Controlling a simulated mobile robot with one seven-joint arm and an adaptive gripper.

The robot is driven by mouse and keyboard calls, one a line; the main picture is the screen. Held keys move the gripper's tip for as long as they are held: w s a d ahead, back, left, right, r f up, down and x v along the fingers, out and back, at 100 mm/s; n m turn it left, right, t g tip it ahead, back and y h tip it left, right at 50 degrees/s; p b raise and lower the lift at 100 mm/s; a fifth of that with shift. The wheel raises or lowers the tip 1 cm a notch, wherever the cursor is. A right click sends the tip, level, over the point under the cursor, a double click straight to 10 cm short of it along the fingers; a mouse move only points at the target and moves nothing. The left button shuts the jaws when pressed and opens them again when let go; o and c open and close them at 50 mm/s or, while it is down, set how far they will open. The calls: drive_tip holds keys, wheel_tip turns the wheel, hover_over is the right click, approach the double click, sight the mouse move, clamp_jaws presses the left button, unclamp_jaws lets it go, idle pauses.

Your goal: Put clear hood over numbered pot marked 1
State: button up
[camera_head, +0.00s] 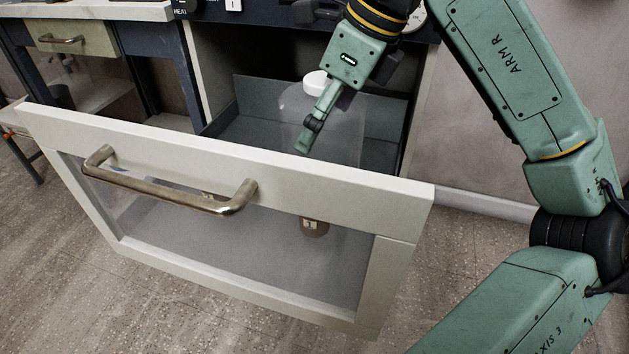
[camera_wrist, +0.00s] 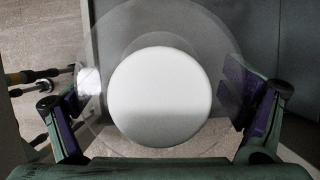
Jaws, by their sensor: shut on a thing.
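The clear hood (camera_head: 346,125) is a transparent dome with a white round knob (camera_head: 316,79) on top. It is upright inside the open drawer, behind the drawer's front. My gripper (camera_head: 312,128) is shut on the hood, with one finger in front of it. In the wrist view, the white knob (camera_wrist: 160,95) fills the middle and the fingers are on either side of the dome. The brown pot marked 1 (camera_head: 314,229) shows through the drawer's glass front, below the hood in the picture. The hood's lower rim is hidden, so I cannot tell whether it surrounds the pot.
The pale drawer front (camera_head: 300,170) with its metal handle (camera_head: 170,196) stands between the camera and the hood. Grey drawer walls (camera_head: 270,92) rise behind. Another small brown item (camera_head: 208,196) shows partly behind the handle. The floor is clear.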

drive_tip(key=shift+n, duration=0.3)
drive_tip(key=shift+s+a+f+b, duration=0.1)
drive_tip(key=shift+a+f+b, duration=0.1)
drive_tip(key=shift+f+b, duration=1.8)
drive_tip(key=shift+s+a+f+b, duration=0.15)
drive_tip(key=shift+f+b, duration=1.15)
drive_tip(key=shift+f, duration=1.35)
drive_tip(key=shift+w+a+f+b, duration=0.1)
drive_tip(key=shift+a+f+b, duration=0.1)
drive_tip(key=shift+f+b, duration=1.8)
drive_tip(key=shift+f+p, duration=0.35)
drive_tip(key=o, duration=0.9)
drive_tip(key=shift+r, duration=0.1)
